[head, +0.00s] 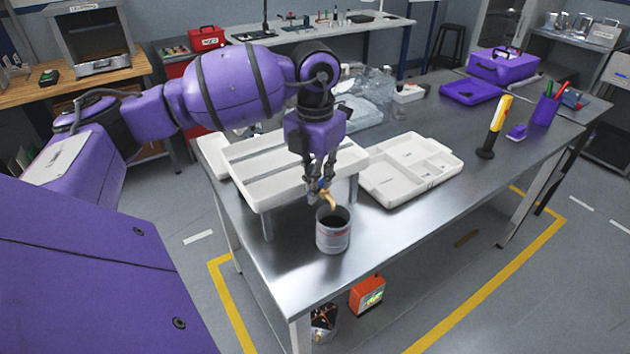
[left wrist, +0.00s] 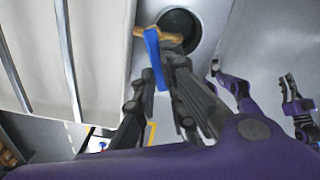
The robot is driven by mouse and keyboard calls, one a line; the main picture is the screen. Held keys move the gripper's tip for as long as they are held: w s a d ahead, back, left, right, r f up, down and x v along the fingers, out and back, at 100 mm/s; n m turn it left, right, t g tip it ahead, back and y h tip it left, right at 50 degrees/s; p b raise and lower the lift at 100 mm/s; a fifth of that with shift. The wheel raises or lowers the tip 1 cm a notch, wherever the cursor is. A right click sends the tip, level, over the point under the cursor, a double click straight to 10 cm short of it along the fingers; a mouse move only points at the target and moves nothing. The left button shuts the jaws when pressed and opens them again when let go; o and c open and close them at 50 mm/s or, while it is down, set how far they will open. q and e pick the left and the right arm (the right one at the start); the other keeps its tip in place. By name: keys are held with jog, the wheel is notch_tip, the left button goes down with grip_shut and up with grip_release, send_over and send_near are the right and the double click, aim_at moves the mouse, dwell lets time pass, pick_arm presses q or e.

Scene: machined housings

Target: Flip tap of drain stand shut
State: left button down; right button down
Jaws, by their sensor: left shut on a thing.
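The drain stand (head: 262,190) is a white ribbed tray on grey legs at the table's near left end; part of it shows in the left wrist view (left wrist: 95,50). Its brass tap (head: 328,197) sticks out at the front corner, over an open grey can (head: 333,236). In the left wrist view the brass tap (left wrist: 172,36) carries a blue lever (left wrist: 154,52). My left gripper (head: 318,182) points down at the tap, shut on the lever, whose lower end is between the fingers (left wrist: 160,88). Purple and dark finger-like shapes stand at that view's right; whether they are my right gripper is unclear.
A white compartment tray (head: 410,168) lies right of the stand on the steel table (head: 400,235). A yellow and black tool (head: 496,127), a purple cup (head: 546,109) and a purple case (head: 499,65) stand farther right. The table right of the can is clear.

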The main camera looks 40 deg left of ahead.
pick_arm(q)
jog(key=shift+a+f+m+b, duration=0.15)
jog(key=shift+a+m+b, duration=0.2)
jog(key=shift+m, duration=0.45)
jog(key=m, duration=0.1)
jog(key=a+m+b, duration=0.1)
jog(key=m, duration=0.1)
jog(key=shift+w, duration=0.15)
jog(key=c, duration=1.8)
grip_release()
notch_tip(320, 180, up, 12)
pick_arm(e)
jog(key=shift+s+d+f, duration=0.1)
jog(key=shift+s+f, duration=0.15)
jog(key=shift+f, duration=0.55)
